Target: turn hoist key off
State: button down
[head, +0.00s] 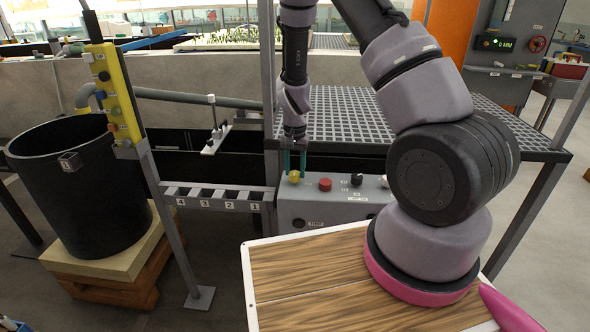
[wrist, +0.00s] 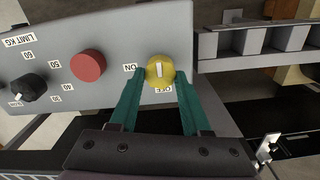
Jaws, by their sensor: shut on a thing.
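The hoist key is a yellow round knob (wrist: 160,71) with a white line on the grey control box (wrist: 110,95). In the wrist view, ON is printed to its left and OFF just below it. The white line stands nearly upright in the picture, its lower end towards OFF; I cannot tell which end is the pointer. My gripper (wrist: 158,78) has a green finger on each side of the knob and is shut on it. In the head view my gripper (head: 293,162) reaches down onto the yellow knob (head: 294,178) at the box's left end.
A red button (head: 325,184) sits right of the key in the head view, with a black dial (head: 356,179) beyond it. A numbered slotted rack (head: 222,197) adjoins the box's left side. A metal grating (head: 345,115) lies behind. A black bin (head: 80,180) stands left.

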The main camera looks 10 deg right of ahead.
jog(key=shift+c, duration=1.9)
grip_release()
notch_tip(320, 180, up, 11)
notch_tip(320, 180, up, 20)
jog(key=t+y, duration=0.2)
jog(key=t, duration=0.1)
send_over(295, 172)
jog(key=s+d, duration=0.3)
jog(key=s, duration=0.4)
jog(key=s+d+r+n+t, duration=0.1)
jog(key=s+d+r+t, duration=0.2)
jog(key=s+r, duration=0.9)
jog(key=s+t, duration=0.1)
jog(key=s, duration=0.2)
jog(key=shift+s+n, duration=0.3)
jog(key=shift+n, duration=0.1)
